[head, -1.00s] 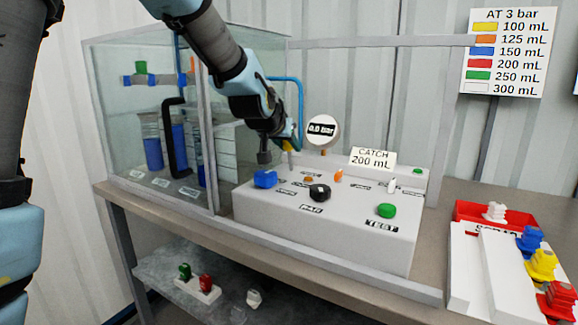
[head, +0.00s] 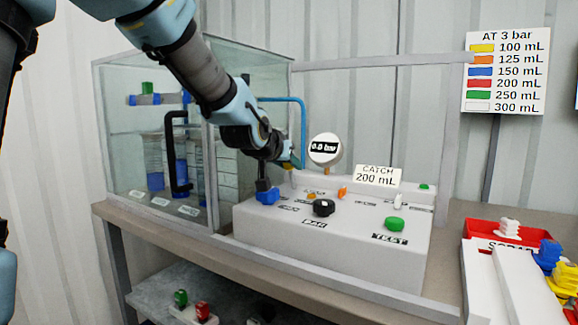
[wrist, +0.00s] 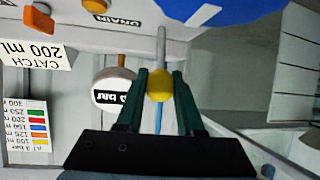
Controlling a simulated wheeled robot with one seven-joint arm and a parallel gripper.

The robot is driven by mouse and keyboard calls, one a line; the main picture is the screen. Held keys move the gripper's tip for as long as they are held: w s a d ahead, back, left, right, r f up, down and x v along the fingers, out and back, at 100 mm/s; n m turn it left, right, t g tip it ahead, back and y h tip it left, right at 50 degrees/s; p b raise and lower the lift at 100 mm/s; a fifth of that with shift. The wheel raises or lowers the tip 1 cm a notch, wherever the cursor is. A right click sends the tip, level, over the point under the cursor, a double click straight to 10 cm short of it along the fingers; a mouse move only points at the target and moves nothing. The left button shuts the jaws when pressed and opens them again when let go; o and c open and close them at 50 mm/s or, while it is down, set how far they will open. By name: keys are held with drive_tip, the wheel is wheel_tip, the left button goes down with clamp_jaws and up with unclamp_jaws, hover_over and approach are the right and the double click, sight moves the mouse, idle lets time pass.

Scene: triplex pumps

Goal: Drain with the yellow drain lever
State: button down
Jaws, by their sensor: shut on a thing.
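The yellow drain lever knob (wrist: 160,86) shows as a ball on a pale shaft in the wrist view, which is upside down. My gripper (wrist: 160,76) has its two dark fingers on either side of this ball, shut on it. The DRAIN label (wrist: 122,20) is beside the shaft. In the head view my arm reaches down to the back left of the white console (head: 330,245), just behind the blue knob (head: 267,196). The lever and fingertips are mostly hidden there by my wrist.
The gauge (head: 324,150) reads 0.0 bar. A CATCH 200 mL sign (head: 377,177) stands behind black (head: 324,207) and green (head: 394,224) knobs. A glass case with blue liquid (head: 181,173) is at left. A red scrap tray (head: 506,230) is at right.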

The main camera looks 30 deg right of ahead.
drive_tip(key=c, duration=0.8)
unclamp_jaws()
drive_tip(key=shift+f, duration=0.1)
drive_tip(key=shift+a, duration=0.1)
drive_tip(key=shift+s+a+r, duration=0.2)
drive_tip(key=shift+a+r, duration=0.1)
drive_tip(key=p+v, duration=0.4)
drive_tip(key=v, duration=0.5)
drive_tip(key=shift+d+r, duration=0.1)
drive_tip(key=shift+r, duration=0.05)
drive_tip(key=shift+s+a, duration=0.3)
drive_tip(key=shift+a, duration=0.1)
